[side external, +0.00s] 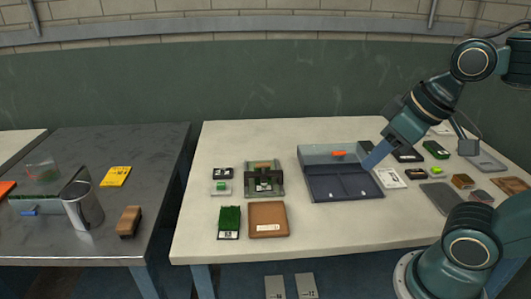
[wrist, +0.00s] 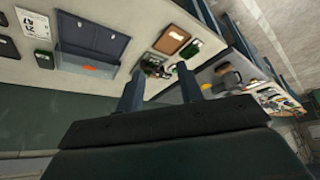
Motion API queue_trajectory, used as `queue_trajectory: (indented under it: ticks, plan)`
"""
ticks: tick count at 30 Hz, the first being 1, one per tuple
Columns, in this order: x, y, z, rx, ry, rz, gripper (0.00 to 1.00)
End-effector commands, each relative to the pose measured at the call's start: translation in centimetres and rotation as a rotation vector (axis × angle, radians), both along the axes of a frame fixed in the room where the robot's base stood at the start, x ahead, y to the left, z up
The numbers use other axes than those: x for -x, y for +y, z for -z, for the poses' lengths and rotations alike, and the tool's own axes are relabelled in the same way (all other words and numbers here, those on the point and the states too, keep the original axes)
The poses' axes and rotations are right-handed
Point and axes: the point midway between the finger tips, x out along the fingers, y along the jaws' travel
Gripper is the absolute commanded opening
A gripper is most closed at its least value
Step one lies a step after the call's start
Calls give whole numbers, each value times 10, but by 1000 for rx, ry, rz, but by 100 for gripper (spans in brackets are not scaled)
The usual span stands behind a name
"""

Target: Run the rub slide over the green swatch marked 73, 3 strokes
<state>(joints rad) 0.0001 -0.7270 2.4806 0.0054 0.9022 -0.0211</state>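A green turf swatch (side external: 229,221) with a pale label strip lies at the front left of the cream table; I cannot read its number. It also shows in the wrist view (wrist: 190,48). Just behind and right of it stands a green frame-like device (side external: 264,180) with a brown top, which may hold the rub slide; I cannot tell. It shows small in the wrist view (wrist: 155,66). My gripper (side external: 372,158) is at the right of the blue-grey tray, well away from both. In the wrist view its fingers (wrist: 158,88) are apart with nothing between them.
A brown tray (side external: 269,232) sits right of the swatch. The blue-grey compartment tray (side external: 345,186) with an orange part stands mid-table. Another green swatch (side external: 436,150) and several small blocks and cards crowd the right. A metal bench (side external: 90,160) stands left.

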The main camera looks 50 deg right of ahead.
Motion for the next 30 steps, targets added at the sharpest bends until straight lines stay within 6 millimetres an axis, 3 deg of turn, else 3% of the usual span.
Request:
queue_trajectory:
  ticks: [8, 16, 30]
  plan:
    - [-36, -6, -16, 61, 48, -78, 37]
    - [-93, -16, -28, 144, 113, -198, 37]
    - [-199, -31, -15, 265, 237, -425, 37]
